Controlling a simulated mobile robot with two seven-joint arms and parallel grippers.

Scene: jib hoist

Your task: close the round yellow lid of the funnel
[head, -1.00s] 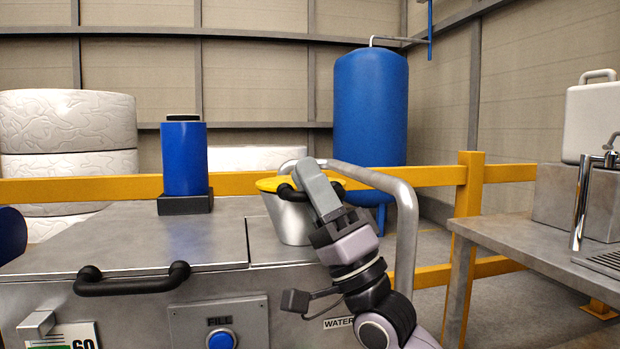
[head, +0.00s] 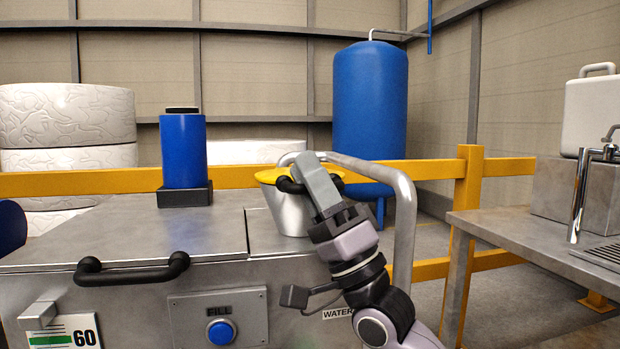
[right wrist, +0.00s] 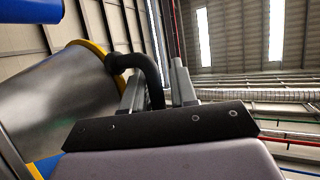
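The funnel (head: 287,214) is a grey metal cone standing on the metal machine. Its round yellow lid (head: 270,175) lies flat across its top, as far as I can see. My right gripper (head: 305,168) is at the lid's right front and partly hides it. A curved black handle (head: 287,186) attaches at the lid's edge. In the right wrist view the handle (right wrist: 148,72) passes between my two fingers (right wrist: 155,85), which appear closed on it. The funnel's wall (right wrist: 50,95) and yellow rim also show there. My left gripper is not in view.
A bent metal rail (head: 405,215) stands just right of my right arm. The machine's left cover has a black handle (head: 130,272). A blue canister (head: 183,152) stands behind. A metal bench (head: 530,240) is at the right, with a yellow barrier (head: 468,200) between.

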